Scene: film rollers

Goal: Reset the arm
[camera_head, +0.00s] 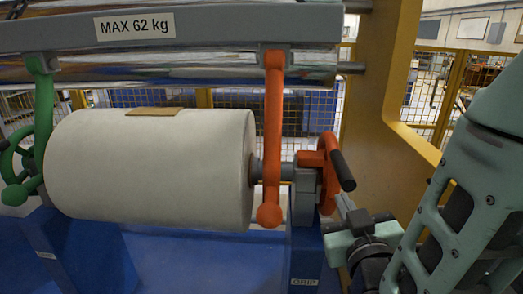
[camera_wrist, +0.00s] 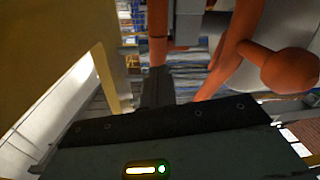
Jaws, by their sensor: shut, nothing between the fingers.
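My gripper (camera_head: 352,212) is at the lower right in the head view, just below and to the right of the orange crank (camera_head: 322,165) with its black handle (camera_head: 342,170). It looks apart from the crank, though the gap is hard to judge. In the wrist view my dark gripper fingers (camera_wrist: 157,88) are together with nothing between them. Orange parts with a round knob (camera_wrist: 290,71) fill the upper right of that view. My pale green arm comes in from the right in the head view.
An orange lever (camera_head: 272,140) and a green lever (camera_head: 43,120) hang from the grey beam (camera_head: 230,22) marked MAX 62 kg. A yellow frame post (camera_head: 385,80) stands behind my gripper.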

